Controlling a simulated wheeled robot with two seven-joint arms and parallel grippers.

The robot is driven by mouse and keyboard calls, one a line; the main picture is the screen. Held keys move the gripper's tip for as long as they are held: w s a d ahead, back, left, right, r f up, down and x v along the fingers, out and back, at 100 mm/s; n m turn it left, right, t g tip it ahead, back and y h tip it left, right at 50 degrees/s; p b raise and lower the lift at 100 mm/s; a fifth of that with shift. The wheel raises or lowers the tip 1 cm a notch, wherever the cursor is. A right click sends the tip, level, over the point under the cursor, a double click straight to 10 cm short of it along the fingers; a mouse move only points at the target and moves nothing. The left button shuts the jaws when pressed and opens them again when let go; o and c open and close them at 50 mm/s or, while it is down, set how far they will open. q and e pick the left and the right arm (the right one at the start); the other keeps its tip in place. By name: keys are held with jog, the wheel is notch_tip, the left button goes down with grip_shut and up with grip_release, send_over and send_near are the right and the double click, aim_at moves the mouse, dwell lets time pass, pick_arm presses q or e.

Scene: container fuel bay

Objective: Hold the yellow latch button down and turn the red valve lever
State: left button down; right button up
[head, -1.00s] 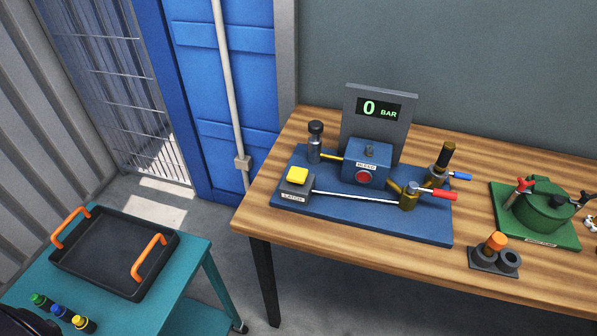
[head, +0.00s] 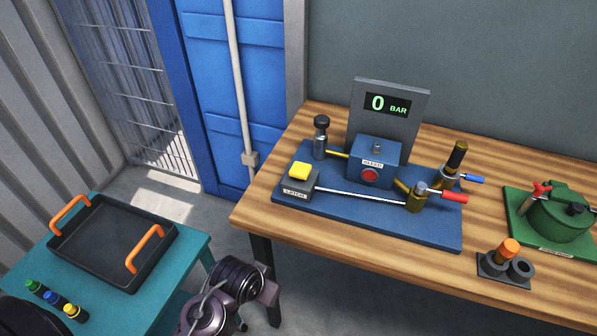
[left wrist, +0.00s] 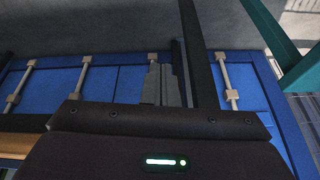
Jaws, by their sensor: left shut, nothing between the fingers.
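The yellow latch button (head: 300,171) sits on a dark block labelled LATCH at the left of the blue rig plate (head: 350,218). The red valve lever (head: 440,194) points right from a brass valve (head: 416,202) at the rig's front right. A thin white rod runs between the latch block and the valve. My left gripper (left wrist: 162,84) is shut and empty in the left wrist view, away from the rig. In the head view only part of my left arm shows, low and in front of the table's left end. My right gripper is in neither view.
A display (head: 388,104) reads 0 BAR behind a BLEED block with a red button (head: 370,176). A blue lever (head: 473,179) is behind the red one. A green vessel (head: 558,218) and an orange-capped holder (head: 507,260) stand right. A trolley with a tray (head: 75,253) stands left.

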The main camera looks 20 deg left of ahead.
pick_arm(q)
jog(key=w+r+t, duration=0.5)
jog(key=w+r, duration=0.1)
jog(key=r, duration=0.6)
jog(key=w+r+n+t, duration=0.1)
jog(key=w+r+t, duration=0.4)
jog(key=r, duration=0.7)
jog(key=shift+w+d+t, duration=0.3)
jog(key=shift+w+t, duration=0.1)
jog(key=shift+w, duration=0.5)
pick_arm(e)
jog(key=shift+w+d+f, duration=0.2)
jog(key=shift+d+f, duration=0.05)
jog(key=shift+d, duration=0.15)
pick_arm(q)
jog(key=p, duration=0.3)
send_over(299, 172)
notch_tip(299, 172, down, 2)
jog(key=shift+s+a+f, duration=0.1)
notch_tip(299, 172, down, 3)
jog(key=shift+f, duration=0.7)
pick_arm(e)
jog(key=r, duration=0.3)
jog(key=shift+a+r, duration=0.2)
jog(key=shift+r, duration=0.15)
